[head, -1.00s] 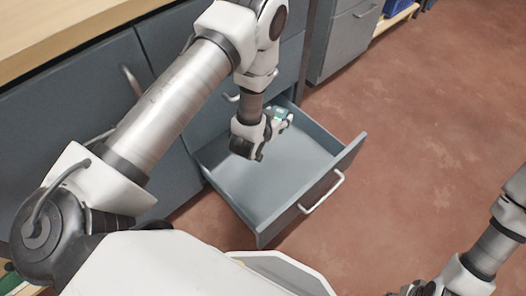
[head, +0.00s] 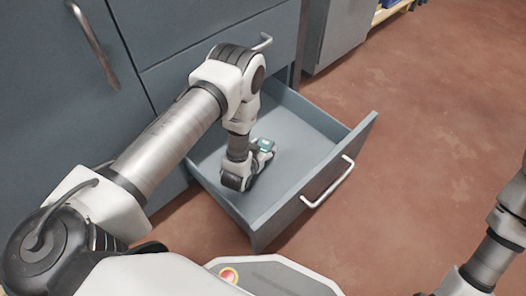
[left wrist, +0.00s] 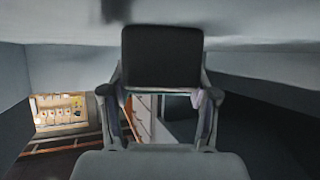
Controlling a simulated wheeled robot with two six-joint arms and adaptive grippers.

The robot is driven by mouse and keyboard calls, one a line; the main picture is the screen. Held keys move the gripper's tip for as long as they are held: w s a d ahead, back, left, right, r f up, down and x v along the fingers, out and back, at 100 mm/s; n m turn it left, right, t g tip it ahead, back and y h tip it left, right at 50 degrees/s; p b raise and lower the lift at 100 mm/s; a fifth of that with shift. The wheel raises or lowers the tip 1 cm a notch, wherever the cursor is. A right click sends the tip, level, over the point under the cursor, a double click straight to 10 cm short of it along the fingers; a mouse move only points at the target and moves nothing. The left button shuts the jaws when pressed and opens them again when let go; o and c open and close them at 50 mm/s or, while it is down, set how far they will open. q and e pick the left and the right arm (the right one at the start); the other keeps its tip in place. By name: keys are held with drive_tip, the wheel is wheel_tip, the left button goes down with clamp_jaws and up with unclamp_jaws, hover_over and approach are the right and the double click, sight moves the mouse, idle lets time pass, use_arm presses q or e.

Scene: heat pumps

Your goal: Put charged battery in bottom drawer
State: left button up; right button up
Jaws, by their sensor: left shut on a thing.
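My right gripper is out of view; only my right forearm shows at the lower right.
The drawer front has a metal handle (head: 328,182). A closed drawer (head: 225,60) is above it, and a cabinet door with a handle (head: 95,42) is at the left. The drawer's right part is clear. Brown floor (head: 430,150) lies open to the right.

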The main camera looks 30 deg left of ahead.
use_arm(q)
drive_tip(key=shift+r, duration=0.15)
drive_tip(key=o, duration=1.5)
drive_tip(key=shift+f, duration=0.2)
drive_tip(key=shift+r, duration=0.3)
drive_tip(key=p+v, duration=0.4)
drive_tip(key=v, duration=0.3)
drive_tip(key=shift+s, duration=0.1)
drive_tip(key=shift+s+d, duration=0.1)
drive_tip(key=shift+s, duration=0.05)
